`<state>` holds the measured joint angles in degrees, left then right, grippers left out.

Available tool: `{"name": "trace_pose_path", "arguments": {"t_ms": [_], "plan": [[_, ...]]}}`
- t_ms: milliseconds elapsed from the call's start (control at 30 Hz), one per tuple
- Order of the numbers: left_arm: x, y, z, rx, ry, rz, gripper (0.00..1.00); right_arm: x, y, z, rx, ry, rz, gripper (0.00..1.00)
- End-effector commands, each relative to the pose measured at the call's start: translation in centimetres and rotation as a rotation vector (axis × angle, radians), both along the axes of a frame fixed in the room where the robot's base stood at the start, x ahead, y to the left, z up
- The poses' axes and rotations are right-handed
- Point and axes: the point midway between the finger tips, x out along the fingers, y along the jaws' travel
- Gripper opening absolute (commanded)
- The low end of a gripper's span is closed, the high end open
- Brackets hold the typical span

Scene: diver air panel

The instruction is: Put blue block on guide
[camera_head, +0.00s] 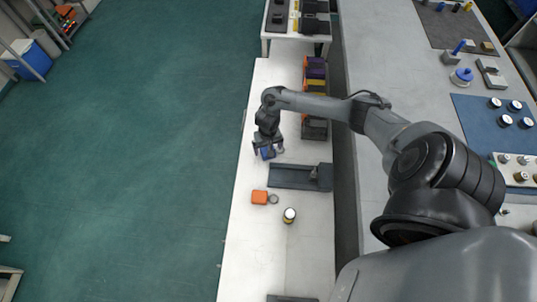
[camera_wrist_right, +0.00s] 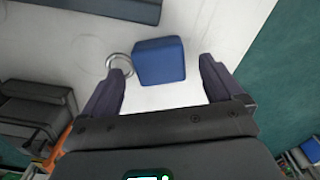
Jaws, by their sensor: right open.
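The blue block (camera_head: 267,153) is on the white bench, under my right gripper (camera_head: 267,146). The dark grey guide (camera_head: 290,178) lies flat on the bench, below and to the right of the block in the head view. A dark edge at the top of the wrist view, likely the guide (camera_wrist_right: 110,8), shows only in part. My left gripper is out of view.
A metal ring (camera_wrist_right: 119,66) lies beside the block. Coloured bins (camera_head: 315,75) line the bench's right side. The bench's lower part is mostly clear.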

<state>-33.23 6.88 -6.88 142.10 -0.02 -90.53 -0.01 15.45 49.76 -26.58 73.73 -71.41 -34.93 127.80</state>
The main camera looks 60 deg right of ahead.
Motion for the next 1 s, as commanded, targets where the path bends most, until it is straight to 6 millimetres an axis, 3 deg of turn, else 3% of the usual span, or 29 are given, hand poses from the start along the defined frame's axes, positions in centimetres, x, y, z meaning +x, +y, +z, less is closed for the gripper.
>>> {"name": "trace_pose_path", "arguments": {"t_ms": [100,367,1000], "plan": [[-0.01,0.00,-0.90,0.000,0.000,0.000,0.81,-0.01,0.03,-1.44,0.000,0.000,0.001,0.94],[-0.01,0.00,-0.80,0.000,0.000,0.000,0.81,0.00,0.00,-1.48,0.001,-0.001,0.001,0.94],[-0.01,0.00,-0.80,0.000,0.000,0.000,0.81,-0.01,0.00,-1.48,0.000,0.000,0.001,0.00]]}}
